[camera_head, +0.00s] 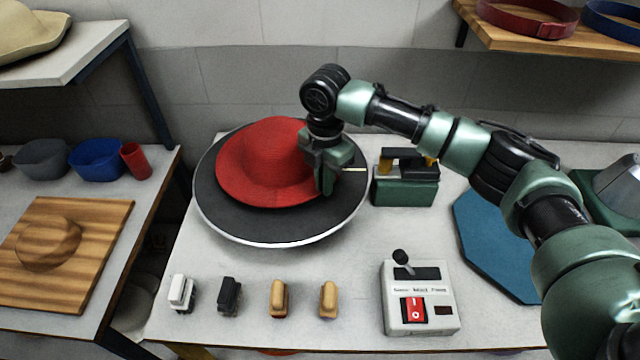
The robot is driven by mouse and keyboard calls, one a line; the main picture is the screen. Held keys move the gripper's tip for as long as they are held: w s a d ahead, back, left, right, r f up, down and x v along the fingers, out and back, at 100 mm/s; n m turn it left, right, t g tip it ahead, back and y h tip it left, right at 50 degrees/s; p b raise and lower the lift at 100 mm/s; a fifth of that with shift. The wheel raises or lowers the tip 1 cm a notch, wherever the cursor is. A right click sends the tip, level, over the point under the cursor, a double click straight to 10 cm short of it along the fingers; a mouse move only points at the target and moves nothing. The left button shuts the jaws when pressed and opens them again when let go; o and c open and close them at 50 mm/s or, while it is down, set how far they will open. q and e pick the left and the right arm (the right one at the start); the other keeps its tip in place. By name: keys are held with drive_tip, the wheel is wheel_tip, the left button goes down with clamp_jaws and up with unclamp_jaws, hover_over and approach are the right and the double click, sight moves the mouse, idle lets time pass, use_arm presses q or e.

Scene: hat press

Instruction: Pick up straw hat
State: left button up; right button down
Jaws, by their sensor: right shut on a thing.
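A red straw hat (262,165) lies brim down on a dark round plate with a pale rim (270,228) on the middle table. My right gripper (326,188) reaches down at the right edge of the hat and is shut on its brim. The gripper covers that part of the brim, and the fingertips are partly hidden. I cannot tell whether the hat is lifted off the plate. My left gripper is not in view.
A green and black device (405,182) stands close right of the plate. A control box (418,297) with a red switch and several small brushes (279,298) line the front. A blue mat (497,245) lies at right. A wooden board (62,250) is on the left table.

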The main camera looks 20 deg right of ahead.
wheel_tip(320, 180, up, 18)
drive_tip(key=b, duration=0.2)
drive_tip(key=shift+r, duration=0.15)
idle(2.0)
